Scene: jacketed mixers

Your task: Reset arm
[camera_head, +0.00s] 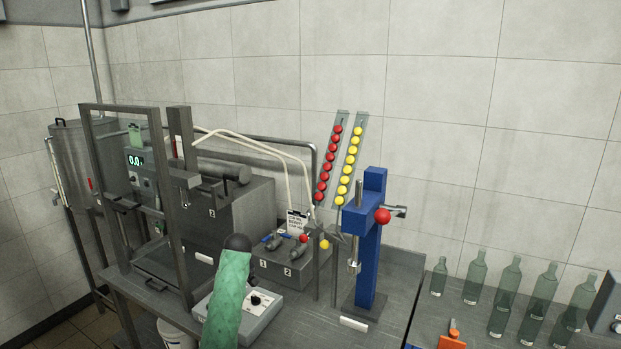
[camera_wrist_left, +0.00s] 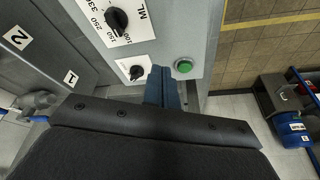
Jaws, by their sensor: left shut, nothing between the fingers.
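My left gripper (camera_wrist_left: 163,88) shows in the left wrist view as a dark wide body with narrow blue fingers shut together and nothing between them. The fingertips are over the lower part of a grey control panel (camera_wrist_left: 190,30), between a small black knob (camera_wrist_left: 137,73) and a green button (camera_wrist_left: 184,66). I cannot tell whether they touch it. My right gripper is not in view.
A blue press stand (camera_head: 369,255) with a red ball knob (camera_head: 383,216) stands right of centre. Sloped racks hold red balls (camera_head: 329,165) and yellow balls (camera_head: 350,165). Several green bottles (camera_head: 508,295) stand at right. A grey metal frame (camera_head: 187,215) stands at left.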

